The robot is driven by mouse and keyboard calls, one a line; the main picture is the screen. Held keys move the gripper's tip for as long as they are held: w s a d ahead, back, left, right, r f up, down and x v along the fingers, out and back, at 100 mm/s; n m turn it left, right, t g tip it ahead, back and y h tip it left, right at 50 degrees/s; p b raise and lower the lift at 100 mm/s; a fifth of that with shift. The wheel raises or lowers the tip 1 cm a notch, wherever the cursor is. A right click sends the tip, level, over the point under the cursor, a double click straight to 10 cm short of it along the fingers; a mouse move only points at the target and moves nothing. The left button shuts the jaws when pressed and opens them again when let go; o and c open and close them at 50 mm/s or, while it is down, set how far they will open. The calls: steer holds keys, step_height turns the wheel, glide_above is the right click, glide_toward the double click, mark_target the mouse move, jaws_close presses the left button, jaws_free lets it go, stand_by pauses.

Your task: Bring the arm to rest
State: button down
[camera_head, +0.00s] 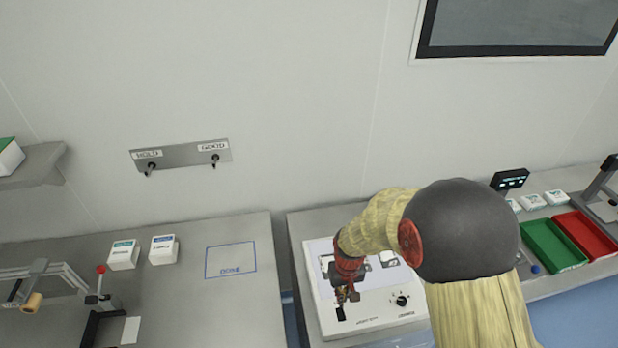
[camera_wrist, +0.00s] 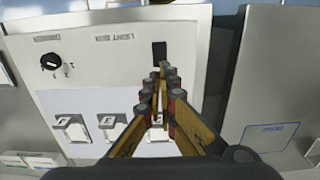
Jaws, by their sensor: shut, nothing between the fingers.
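My arm reaches in from the right of the head view, bent over the white light box. My gripper (camera_head: 346,298) points down above the left part of the light box (camera_head: 375,318). In the wrist view my gripper (camera_wrist: 163,72) shows with its fingers together and nothing between them. A small dark rectangle (camera_wrist: 159,50) on the box lies just beyond the fingertips. Whether the fingertips touch the box, I cannot tell.
White pieces (camera_wrist: 112,125) lie on the box's lit panel, close to my gripper. A knob (camera_head: 400,300) sits on its front. A gap separates the left table (camera_head: 190,290) from the right one. Green (camera_head: 553,246) and red (camera_head: 586,234) trays stand at the right.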

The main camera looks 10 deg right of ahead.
steer(key=s+r+t+b, duration=0.5)
steer(key=s+r+b, duration=0.9)
steer(key=b, duration=0.5)
steer(key=shift+r+t+b, duration=0.3)
steer(key=shift+r, duration=0.35)
